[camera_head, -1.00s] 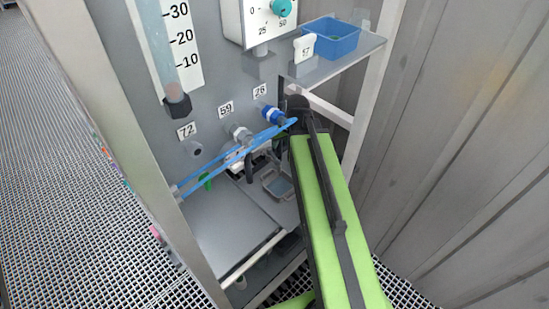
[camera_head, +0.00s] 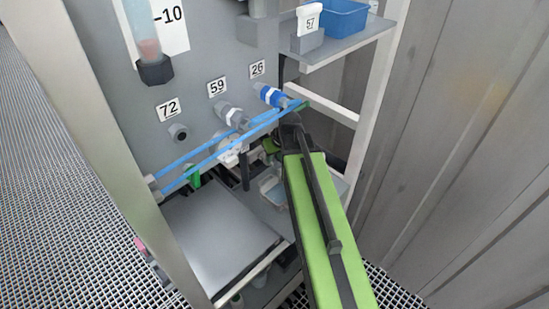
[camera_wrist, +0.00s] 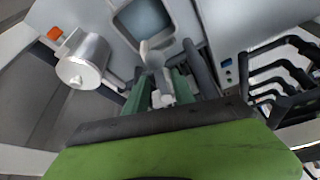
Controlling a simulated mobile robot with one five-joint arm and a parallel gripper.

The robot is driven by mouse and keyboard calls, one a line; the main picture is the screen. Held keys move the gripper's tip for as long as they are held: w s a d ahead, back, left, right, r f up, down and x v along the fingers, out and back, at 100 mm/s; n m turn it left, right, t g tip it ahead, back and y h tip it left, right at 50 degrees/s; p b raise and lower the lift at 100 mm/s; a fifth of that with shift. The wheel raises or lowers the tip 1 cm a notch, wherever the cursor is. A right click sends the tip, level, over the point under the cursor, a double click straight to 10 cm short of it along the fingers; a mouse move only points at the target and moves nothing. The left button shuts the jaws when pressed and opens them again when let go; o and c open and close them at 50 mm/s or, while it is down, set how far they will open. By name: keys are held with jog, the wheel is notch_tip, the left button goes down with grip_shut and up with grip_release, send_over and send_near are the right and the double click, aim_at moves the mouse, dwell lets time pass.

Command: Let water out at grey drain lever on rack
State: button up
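A dark grey lever (camera_head: 244,172) hangs below the valve fittings on the rack panel in the head view; I cannot tell for sure that it is the drain lever. A green lever (camera_head: 193,176) hangs to its left. My gripper (camera_head: 270,147) is at the far end of my arm, right of the dark grey lever and partly hidden. In the wrist view my gripper's two green fingers (camera_wrist: 161,88) stand apart. A pale grey piece (camera_wrist: 154,55) shows at their tips; whether they touch it is unclear.
Blue tubes (camera_head: 215,148) cross in front of the panel fittings labelled 72, 59 and 26. A grey tray (camera_head: 215,240) lies low in the rack. A blue bin (camera_head: 338,18) sits on the upper right shelf. In the wrist view a silver cylinder (camera_wrist: 84,66) is at left.

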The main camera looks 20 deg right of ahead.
grip_shut()
dwell(1.2)
